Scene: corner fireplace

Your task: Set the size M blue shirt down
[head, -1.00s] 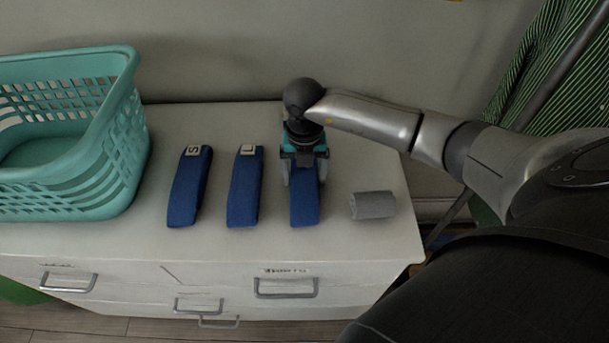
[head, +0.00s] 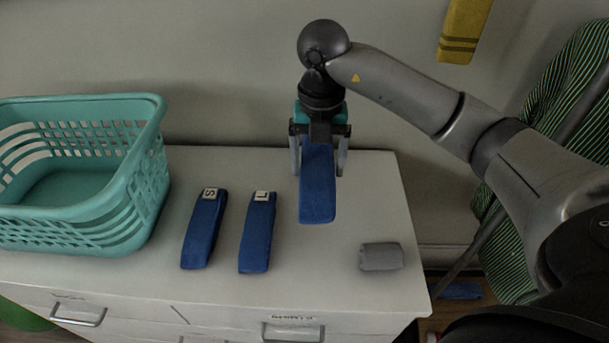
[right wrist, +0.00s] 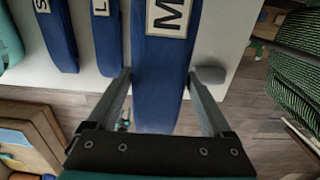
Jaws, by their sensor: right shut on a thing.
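The size M blue shirt (head: 318,205) is a folded blue strip held by my right gripper (head: 319,170), which is shut on it. In the head view the shirt appears raised above the white dresser top, and the gripper hides its label end. In the right wrist view the shirt (right wrist: 160,70) lies between the fingers of the right gripper (right wrist: 157,85), its M label facing the camera. The shirts labelled S (head: 204,232) and L (head: 257,235) lie side by side on the dresser, left of the held one. My left gripper is out of view.
A teal basket (head: 150,190) stands at the dresser's left. A grey rolled cloth (head: 381,257) lies near the right edge of the dresser (head: 330,270). Bare top shows between the L shirt and the roll. Green striped fabric (head: 510,245) hangs at right.

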